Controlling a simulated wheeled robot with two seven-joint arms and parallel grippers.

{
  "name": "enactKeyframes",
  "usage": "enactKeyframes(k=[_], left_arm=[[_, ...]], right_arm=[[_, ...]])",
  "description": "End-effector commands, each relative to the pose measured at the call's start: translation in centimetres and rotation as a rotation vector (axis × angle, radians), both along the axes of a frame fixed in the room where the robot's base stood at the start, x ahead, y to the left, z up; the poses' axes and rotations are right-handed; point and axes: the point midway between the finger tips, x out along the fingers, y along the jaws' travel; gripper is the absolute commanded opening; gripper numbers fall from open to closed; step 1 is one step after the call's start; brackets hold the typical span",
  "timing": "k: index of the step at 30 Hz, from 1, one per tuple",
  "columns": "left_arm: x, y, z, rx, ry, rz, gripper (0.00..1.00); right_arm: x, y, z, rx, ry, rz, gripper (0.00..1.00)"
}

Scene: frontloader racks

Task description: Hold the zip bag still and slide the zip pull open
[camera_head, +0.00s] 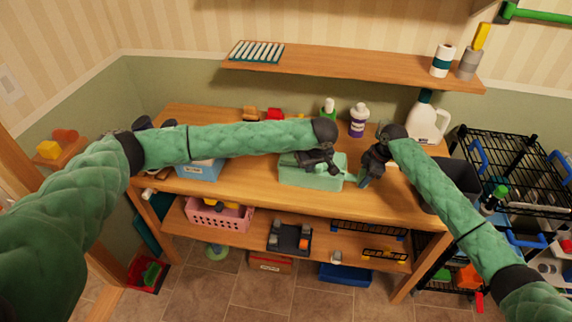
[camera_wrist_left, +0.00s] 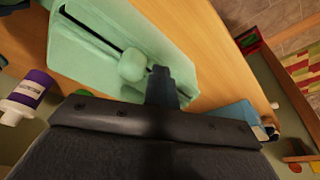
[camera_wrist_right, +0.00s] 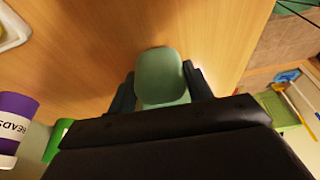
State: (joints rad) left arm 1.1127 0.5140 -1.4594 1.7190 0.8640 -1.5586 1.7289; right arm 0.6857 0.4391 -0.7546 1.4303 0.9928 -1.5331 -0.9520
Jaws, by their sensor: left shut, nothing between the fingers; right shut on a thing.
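The zip bag (camera_head: 308,181) is a pale green block-shaped bag on the wooden worktop, with a dark slit along its top. The slit shows clearly in the left wrist view, where the bag (camera_wrist_left: 165,45) fills the upper middle. A rounded green zip pull (camera_wrist_left: 132,66) sits on the slit. My left gripper (camera_head: 335,171) is over the bag, and its closed fingers (camera_wrist_left: 159,72) are right beside the pull, with nothing between them; I cannot tell whether they touch it. My right gripper (camera_head: 364,182), at the bag's right end, is shut on a pale green tab (camera_wrist_right: 162,78).
A blue bin (camera_head: 200,171) is left of the bag, a dark bin (camera_head: 456,180) right. A shelf (camera_head: 350,70) hangs above. The worktop front is clear.

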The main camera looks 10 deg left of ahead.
Motion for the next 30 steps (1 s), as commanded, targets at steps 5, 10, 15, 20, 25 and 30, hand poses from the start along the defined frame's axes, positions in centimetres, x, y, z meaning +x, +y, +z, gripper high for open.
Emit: enactKeyframes(k=[5, 10, 15, 20, 25, 30], left_arm=[[0.0, -0.3, 0.0, -0.001, 0.0, 0.0, 0.0], [0.0, -0.6, 0.0, 0.0, -0.001, 0.0, 0.0], [0.0, -0.9, 0.0, 0.0, -0.001, 0.0, 0.0], [0.0, -1.2, 0.0, 0.0, -0.001, 0.0, 0.0], [0.0, -1.4, 0.0, -0.001, 0.0, 0.0, 0.0], [0.0, -1.5, -0.1, -0.001, 0.0, 0.0, 0.0]], right_arm=[[-0.2, 0.0, -0.4, -0.002, 0.004, 0.001, 0.0], [-0.2, 0.0, -0.4, -0.002, 0.004, 0.001, 0.0], [-0.2, 0.0, -0.4, -0.002, 0.004, 0.001, 0.0], [-0.2, 0.0, -0.4, -0.002, 0.004, 0.001, 0.0], [-0.2, 0.0, -0.4, -0.002, 0.004, 0.001, 0.0], [-0.2, 0.0, -0.4, -0.002, 0.004, 0.001, 0.0]])
